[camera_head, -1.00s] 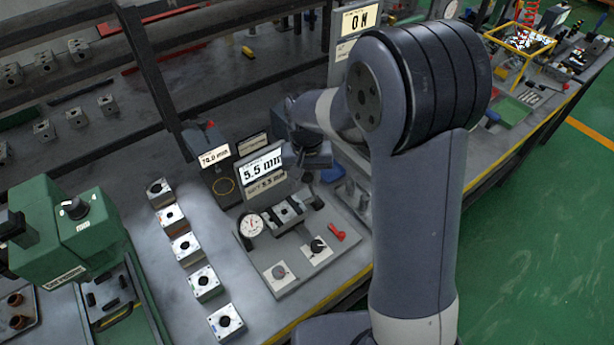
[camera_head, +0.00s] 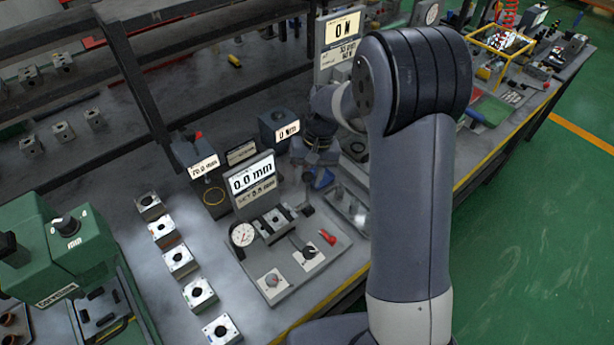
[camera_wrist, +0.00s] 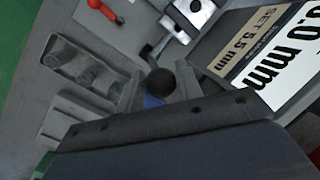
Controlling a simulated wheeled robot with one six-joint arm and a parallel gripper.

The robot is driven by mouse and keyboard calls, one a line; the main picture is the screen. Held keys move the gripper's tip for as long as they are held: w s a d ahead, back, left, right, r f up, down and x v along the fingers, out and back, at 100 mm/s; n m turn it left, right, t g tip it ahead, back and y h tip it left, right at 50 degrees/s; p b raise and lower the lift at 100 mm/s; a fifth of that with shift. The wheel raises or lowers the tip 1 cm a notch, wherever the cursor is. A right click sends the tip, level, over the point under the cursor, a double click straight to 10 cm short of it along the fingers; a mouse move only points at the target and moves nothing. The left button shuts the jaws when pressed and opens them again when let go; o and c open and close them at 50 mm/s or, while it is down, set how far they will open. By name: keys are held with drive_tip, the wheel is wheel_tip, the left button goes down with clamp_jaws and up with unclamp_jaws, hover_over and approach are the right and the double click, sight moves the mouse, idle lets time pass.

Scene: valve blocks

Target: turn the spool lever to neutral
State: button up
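The bench fixture (camera_head: 290,275) holds a clamped metal block (camera_head: 272,223) with a dark lever end (camera_head: 305,209) at its right. In the wrist view, a dark round knob (camera_wrist: 160,82) appears between the two fingers of my gripper (camera_wrist: 158,72), by a short light arm running towards the block (camera_wrist: 195,10). I take this for the spool lever. The fingers stand apart; contact with the knob cannot be made out. A blue patch (camera_wrist: 152,101) shows below the knob. In the head view, my gripper (camera_head: 318,178) is small and partly hidden by my arm.
The display (camera_head: 252,178) reads 0.0 mm, above SET 5.5 mm. A dial gauge (camera_head: 243,235), a black knob (camera_head: 309,250) and a red handle (camera_head: 327,237) sit on the fixture. A row of valve blocks (camera_head: 180,260) stands left. A tray (camera_head: 350,207) lies right.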

drive_tip(key=shift+o, duration=1.3)
drive_tip(key=b+v, duration=0.1)
drive_tip(key=v, duration=0.9)
drive_tip(key=shift+r, duration=0.4)
drive_tip(key=shift+d, duration=0.1)
drive_tip(key=p+x, duration=0.1)
drive_tip(key=x, duration=1)
drive_tip(key=shift+a, duration=0.2)
drive_tip(key=shift+s+a+t+h, duration=0.3)
drive_tip(key=shift+s+a+h, duration=0.05)
drive_tip(key=shift+a+h, duration=0.05)
